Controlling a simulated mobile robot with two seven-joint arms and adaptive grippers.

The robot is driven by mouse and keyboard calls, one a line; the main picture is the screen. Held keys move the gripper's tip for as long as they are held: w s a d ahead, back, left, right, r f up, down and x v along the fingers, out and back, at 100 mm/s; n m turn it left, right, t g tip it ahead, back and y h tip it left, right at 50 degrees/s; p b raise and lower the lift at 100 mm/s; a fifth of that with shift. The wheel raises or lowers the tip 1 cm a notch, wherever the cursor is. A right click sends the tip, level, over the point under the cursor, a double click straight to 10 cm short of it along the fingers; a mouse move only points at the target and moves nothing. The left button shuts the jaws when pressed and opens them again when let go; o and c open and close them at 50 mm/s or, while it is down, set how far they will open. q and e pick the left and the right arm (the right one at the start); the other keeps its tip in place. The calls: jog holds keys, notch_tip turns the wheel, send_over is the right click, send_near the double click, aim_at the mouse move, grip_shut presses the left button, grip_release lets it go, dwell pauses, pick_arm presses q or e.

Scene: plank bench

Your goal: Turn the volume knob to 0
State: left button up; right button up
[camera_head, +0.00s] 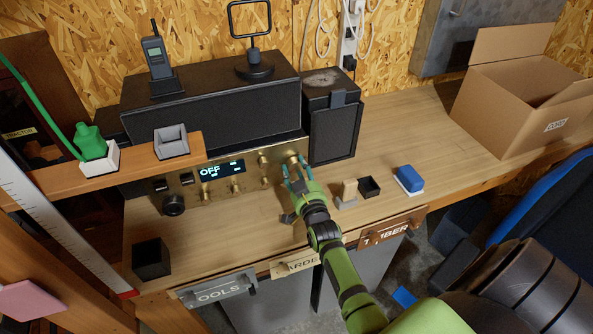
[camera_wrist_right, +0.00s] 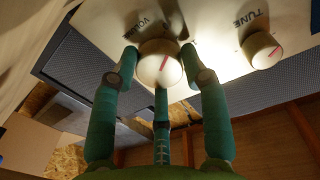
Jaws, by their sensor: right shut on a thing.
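The radio (camera_head: 222,170) has a brass front panel and stands at the back of the plank bench. Its display (camera_head: 222,169) reads "OFF". The volume knob (camera_wrist_right: 160,63) is pale and round with a red pointer line, and the word "VOLUME" is printed beside it. My right gripper (camera_head: 296,178) reaches the right end of the panel. In the right wrist view, the fingers of this gripper (camera_wrist_right: 160,78) are closed around the volume knob. The scale marks around the knob are partly hidden by the fingers. My left gripper is not in view.
The "TUNE" knob (camera_wrist_right: 262,50) sits beside the volume knob. A speaker (camera_head: 334,130) stands right of the radio. A wooden shelf (camera_head: 130,168) crosses the front left. A blue sponge (camera_head: 410,178) and a black tray (camera_head: 369,187) lie right of my arm. A cardboard box (camera_head: 510,105) stands far right.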

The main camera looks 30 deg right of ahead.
jog(key=shift+w+d+r, duration=0.1)
jog(key=shift+r, duration=0.45)
jog(key=o, duration=1.1)
jog(key=shift+o, duration=0.2)
jog(key=shift+f, duration=0.2)
jog(key=shift+s+f, duration=0.15)
jog(key=shift+s, duration=0.05)
jog(key=shift+s+a, duration=0.25)
jog(key=shift+s, duration=0.05)
jog(key=v, duration=1.1)
jog(key=shift+d, duration=0.1)
